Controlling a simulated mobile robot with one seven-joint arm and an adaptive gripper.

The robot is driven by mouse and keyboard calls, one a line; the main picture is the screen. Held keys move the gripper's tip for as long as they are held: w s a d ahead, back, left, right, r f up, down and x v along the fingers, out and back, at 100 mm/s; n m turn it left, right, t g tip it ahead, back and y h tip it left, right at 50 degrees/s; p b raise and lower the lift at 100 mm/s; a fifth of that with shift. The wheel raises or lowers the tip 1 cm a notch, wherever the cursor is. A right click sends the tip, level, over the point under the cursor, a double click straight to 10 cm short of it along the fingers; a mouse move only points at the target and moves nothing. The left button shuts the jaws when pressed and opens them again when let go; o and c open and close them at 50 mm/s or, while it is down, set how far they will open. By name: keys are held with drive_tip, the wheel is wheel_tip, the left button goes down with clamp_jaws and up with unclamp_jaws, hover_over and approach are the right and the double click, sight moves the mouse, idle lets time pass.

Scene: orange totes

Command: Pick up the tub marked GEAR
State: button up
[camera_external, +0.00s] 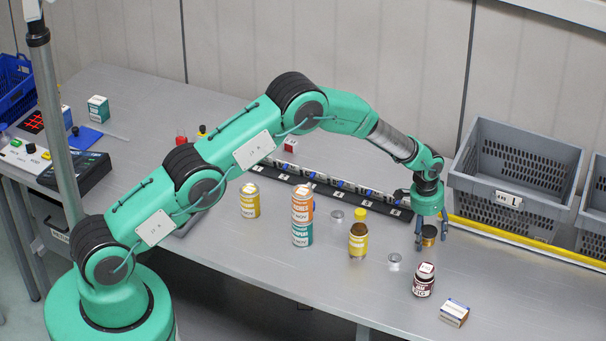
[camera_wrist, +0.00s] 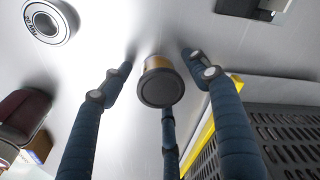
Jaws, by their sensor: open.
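A small tub (camera_external: 429,232) with a dark lid and a yellow-orange side stands on the grey table, in front of the grey crate. It also shows in the wrist view, with its dark round lid (camera_wrist: 160,88) facing the camera. Its marking is not readable in either view. My gripper (camera_external: 431,240) points down over the tub, with its blue fingers spread around it. In the wrist view my gripper (camera_wrist: 158,78) is open, with fingers left, right and below the tub, and visible gaps beside the tub. Parts of the tub are hidden by the fingers in the external view.
Stacked cans (camera_external: 302,233) are farther left. A grey crate (camera_external: 515,171) is behind a yellow strip (camera_external: 520,241). The front right table is mostly clear.

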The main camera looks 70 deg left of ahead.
sight(430, 230)
drive_tip(key=c, duration=1.2)
drive_tip(key=shift+c, duration=0.2)
drive_tip(key=shift+r, duration=0.1)
drive_tip(key=shift+r, duration=0.75)
wheel_tip(430, 230, up, 2)
drive_tip(key=shift+w+r, duration=0.1)
drive_tip(key=s+d, duration=0.1)
drive_tip(key=s, duration=0.4)
drive_tip(key=s+d, duration=0.1)
drive_tip(key=s, duration=0.4)
drive_tip(key=s+d+r+b, duration=0.1)
drive_tip(key=s, duration=0.4)
drive_tip(key=shift+s, duration=0.4)
